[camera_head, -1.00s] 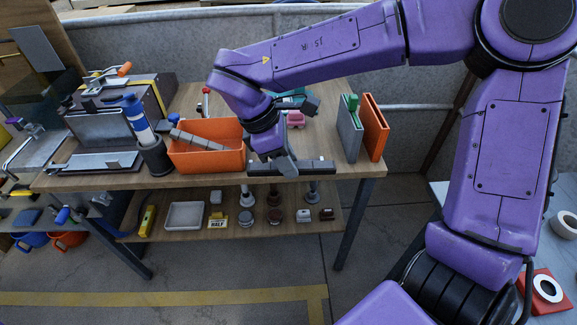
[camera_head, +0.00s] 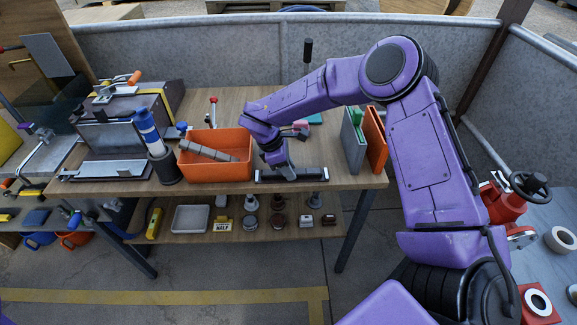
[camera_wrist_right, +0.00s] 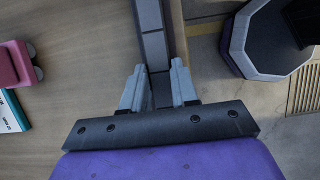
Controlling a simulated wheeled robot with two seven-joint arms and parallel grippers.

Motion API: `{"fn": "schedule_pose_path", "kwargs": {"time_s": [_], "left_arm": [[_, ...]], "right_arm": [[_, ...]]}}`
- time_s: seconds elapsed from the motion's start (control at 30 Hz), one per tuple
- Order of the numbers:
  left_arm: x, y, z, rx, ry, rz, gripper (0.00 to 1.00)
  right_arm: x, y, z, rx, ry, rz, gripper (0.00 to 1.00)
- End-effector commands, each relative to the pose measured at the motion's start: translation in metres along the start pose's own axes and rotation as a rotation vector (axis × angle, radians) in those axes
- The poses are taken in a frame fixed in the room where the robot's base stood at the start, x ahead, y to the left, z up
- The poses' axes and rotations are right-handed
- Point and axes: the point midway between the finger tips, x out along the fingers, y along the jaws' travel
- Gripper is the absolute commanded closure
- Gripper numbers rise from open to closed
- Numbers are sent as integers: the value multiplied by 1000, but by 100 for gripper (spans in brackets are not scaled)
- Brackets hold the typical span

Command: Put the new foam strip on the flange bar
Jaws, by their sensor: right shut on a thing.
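A long dark grey strip with lighter grey sections (camera_head: 310,174) lies along the front edge of the wooden table. My right gripper (camera_head: 287,173) is down at the strip's middle and shut on it. In the right wrist view the strip (camera_wrist_right: 154,45) runs between the two fingers of the right gripper (camera_wrist_right: 158,88). Another grey strip (camera_head: 208,151) lies tilted in the orange bin. A flat grey bar (camera_head: 105,170) lies at the front of the machine at left. I cannot tell by sight which piece is the new foam strip. My left gripper is not in view.
The orange bin (camera_head: 232,170) stands just left of my right gripper. A dark cup with a blue-and-white bottle (camera_head: 147,130) stands between bin and machine. Upright grey (camera_head: 353,145) and orange (camera_head: 375,138) panels stand at right. A lower shelf (camera_head: 180,238) holds small parts.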

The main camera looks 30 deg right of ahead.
Motion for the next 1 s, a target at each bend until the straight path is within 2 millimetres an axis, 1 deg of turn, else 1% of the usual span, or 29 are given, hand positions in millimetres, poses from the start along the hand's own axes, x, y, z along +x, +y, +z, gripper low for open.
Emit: {"fn": "schedule_pose_path", "kwargs": {"time_s": [0.13,0.3,0.33,0.37,0.4,0.63,0.73,0.77,0.87,1.0], "left_arm": [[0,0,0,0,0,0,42],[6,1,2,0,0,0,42],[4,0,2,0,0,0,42],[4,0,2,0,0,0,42],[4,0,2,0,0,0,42],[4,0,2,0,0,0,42],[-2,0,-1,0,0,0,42],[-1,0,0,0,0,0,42],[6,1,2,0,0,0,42],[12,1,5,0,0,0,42]], "right_arm": [[0,0,0,0,0,0,100],[5,0,-2,0,0,0,100],[3,0,-1,0,0,0,62],[3,0,-1,0,0,0,52],[3,0,-1,0,0,0,46],[2,0,-1,0,0,0,46],[-4,0,1,0,0,0,46],[-5,0,1,0,1,1,46],[-23,1,-1,2,3,5,46],[-61,1,-1,2,3,6,46]]}}
